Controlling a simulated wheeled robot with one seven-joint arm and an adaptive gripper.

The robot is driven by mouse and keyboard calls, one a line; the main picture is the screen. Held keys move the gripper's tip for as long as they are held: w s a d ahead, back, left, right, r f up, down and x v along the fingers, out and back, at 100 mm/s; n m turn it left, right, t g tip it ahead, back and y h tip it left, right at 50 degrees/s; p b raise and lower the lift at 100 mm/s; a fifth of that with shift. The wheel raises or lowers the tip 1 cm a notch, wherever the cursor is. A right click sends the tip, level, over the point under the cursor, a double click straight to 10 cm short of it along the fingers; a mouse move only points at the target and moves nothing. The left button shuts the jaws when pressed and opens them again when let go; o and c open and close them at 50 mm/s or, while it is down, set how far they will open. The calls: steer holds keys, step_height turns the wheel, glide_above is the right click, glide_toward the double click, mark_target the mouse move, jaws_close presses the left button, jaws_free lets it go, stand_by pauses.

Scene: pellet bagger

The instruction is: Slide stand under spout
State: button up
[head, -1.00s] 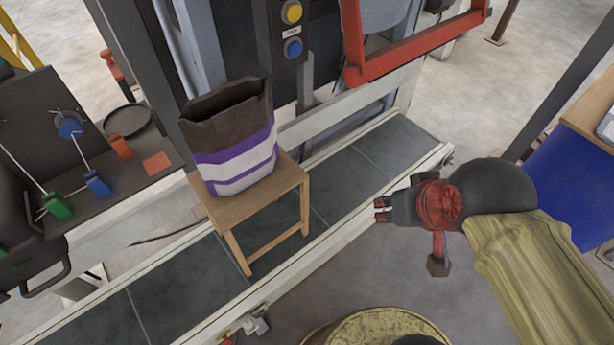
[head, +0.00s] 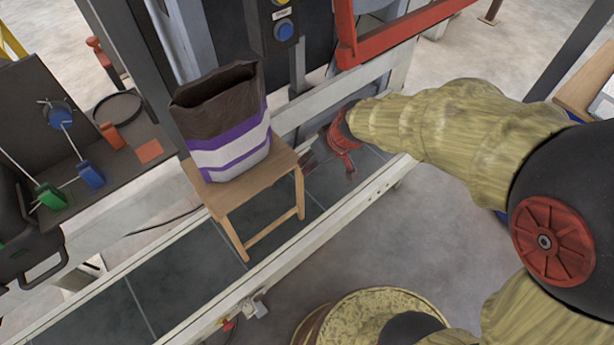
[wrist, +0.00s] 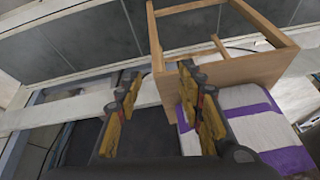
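The wooden stand (head: 241,203) stands upright on the dark conveyor. An open-topped bag (head: 222,128), brown above and white with purple bands below, sits on it. My gripper (head: 308,153) is over the conveyor just right of the stand, partly hidden behind my arm. The stand (wrist: 240,68) lies ahead of the right finger there, and the bag (wrist: 258,115) shows at lower right. I cannot tell whether a finger touches the stand. I cannot make out a spout.
The conveyor (head: 160,270) has pale rails along both sides. A red frame (head: 405,32) stands at upper right, above the far rail. A panel with a blue button (head: 284,30) is behind the bag. A bench with green and blue clamps (head: 92,177) is at left.

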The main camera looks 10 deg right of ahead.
steer(key=n, duration=0.2)
glide_toward(302, 183)
steer(key=a+f, duration=0.1)
steer(key=f, duration=0.1)
steer(key=shift+w+f, duration=0.2)
steer(key=shift+w, duration=0.3)
steer(key=shift+f, duration=0.1)
steer(key=shift+b+x, duration=1.45)
steer(key=shift+x, duration=2.3)
steer(key=shift+d, duration=0.1)
steer(key=shift+c, duration=0.6)
steer(key=c, duration=0.7)
jaws_close()
